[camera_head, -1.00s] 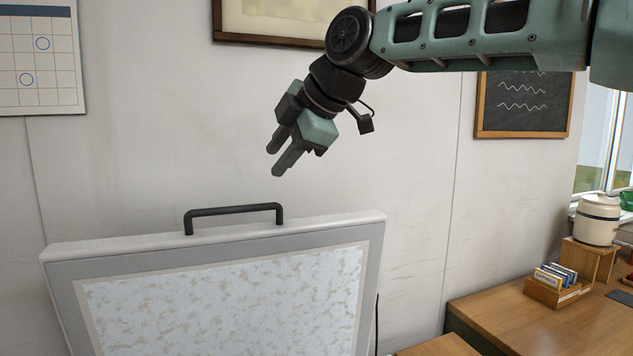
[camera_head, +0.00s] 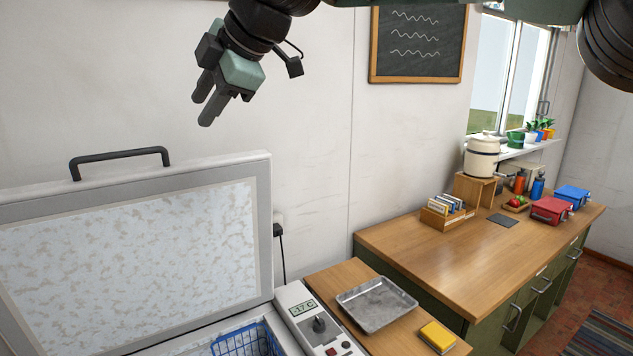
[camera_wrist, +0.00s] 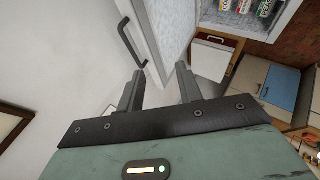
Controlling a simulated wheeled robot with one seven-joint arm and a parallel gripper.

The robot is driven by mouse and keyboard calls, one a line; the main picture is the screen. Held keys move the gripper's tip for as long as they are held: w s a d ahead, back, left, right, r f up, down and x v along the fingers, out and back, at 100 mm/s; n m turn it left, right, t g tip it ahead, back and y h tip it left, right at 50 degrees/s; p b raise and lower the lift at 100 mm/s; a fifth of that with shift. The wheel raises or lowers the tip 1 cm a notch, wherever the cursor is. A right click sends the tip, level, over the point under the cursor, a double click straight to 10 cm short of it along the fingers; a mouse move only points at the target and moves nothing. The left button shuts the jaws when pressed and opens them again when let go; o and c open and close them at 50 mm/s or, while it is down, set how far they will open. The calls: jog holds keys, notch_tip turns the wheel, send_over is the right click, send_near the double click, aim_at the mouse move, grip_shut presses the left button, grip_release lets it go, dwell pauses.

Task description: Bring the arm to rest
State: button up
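My gripper (camera_head: 200,113) hangs in the air in front of the bare wall, above and to the right of the raised lid's handle in the head view. Its fingers point down and to the left. In the wrist view its two fingers (camera_wrist: 161,72) stand apart with nothing between them, so it is open and empty. My arm stretches across the top of the head view, partly out of frame.
The freezer's lid (camera_head: 130,245) stands raised, with a black handle (camera_head: 120,158). A blue wire basket (camera_head: 245,342) shows in the freezer beside a panel reading -17 C (camera_head: 318,322). A metal tray (camera_head: 376,304) and yellow block (camera_head: 437,336) lie right. A wooden counter (camera_head: 420,250) stands beyond.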

jog(key=s+d+f+m+g+h+b, duration=0.1)
jog(key=s+d+f+m+b, duration=0.15)
jog(key=s+f, duration=0.4)
jog(key=s+d+f+m+h+b, duration=0.2)
jog(key=s+d+f+m, duration=0.15)
jog(key=f, duration=0.55)
jog(key=s+d+f+m+g+h+b, duration=0.1)
jog(key=s+d+f+m+b, duration=0.1)
jog(key=s+d+f, duration=0.35)
jog(key=s+d+f+m+g+h+b, duration=0.1)
jog(key=s+d+f+m+b, duration=0.1)
jog(key=s+d+f+m, duration=0.3)
jog(key=s+d+f+m+g+h+b, duration=0.1)
jog(key=s+d+f+m, duration=0.4)
jog(key=d+f, duration=0.8)
jog(key=s+f+h+b, duration=0.1)
jog(key=s+f+b, duration=0.1)
jog(key=s, duration=0.1)
jog(key=shift+s+d+b, duration=0.2)
jog(key=shift+d+b, duration=0.1)
jog(key=shift+d, duration=0.1)
jog(key=shift+a, duration=0.15)
